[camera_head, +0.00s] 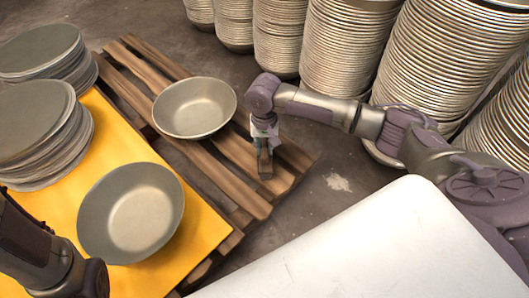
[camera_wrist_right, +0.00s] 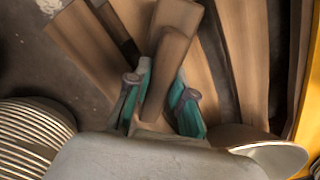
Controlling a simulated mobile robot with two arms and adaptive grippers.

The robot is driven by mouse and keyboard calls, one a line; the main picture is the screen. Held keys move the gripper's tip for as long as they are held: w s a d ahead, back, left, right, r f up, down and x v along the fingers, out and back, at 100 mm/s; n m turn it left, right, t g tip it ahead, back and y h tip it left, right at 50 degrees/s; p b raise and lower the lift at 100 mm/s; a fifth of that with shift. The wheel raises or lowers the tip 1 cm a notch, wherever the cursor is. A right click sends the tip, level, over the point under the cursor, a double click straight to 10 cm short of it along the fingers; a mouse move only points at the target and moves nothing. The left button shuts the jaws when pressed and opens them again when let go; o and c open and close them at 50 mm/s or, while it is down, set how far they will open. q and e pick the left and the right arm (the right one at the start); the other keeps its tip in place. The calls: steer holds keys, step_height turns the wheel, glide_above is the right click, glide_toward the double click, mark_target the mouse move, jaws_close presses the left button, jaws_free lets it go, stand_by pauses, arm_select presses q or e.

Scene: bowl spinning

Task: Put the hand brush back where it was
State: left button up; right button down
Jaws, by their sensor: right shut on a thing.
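My right gripper (camera_head: 265,150) points down over the slatted wooden pallet, near its right end. It is shut on the hand brush (camera_head: 265,168), a brown wooden piece that shows below the fingers. In the right wrist view the brush (camera_wrist_right: 169,75) lies between the two teal fingers of the gripper (camera_wrist_right: 161,98). The bristles cannot be made out. The brush is over or on the slats; I cannot tell whether it touches them. My left arm shows at the lower left of the head view, but its fingers do not.
A metal bowl (camera_head: 195,108) sits on the pallet (camera_head: 240,190), left of the right gripper. Another bowl (camera_head: 131,214) lies on the yellow surface (camera_head: 105,128), near stacked discs (camera_head: 42,130). Tall stacks of bowls (camera_head: 335,45) stand behind. A white surface (camera_head: 390,250) fills the front.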

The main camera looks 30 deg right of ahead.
steer(key=shift+f, duration=0.35)
steer(key=shift+r, duration=0.1)
steer(key=c, duration=1)
jaws_free()
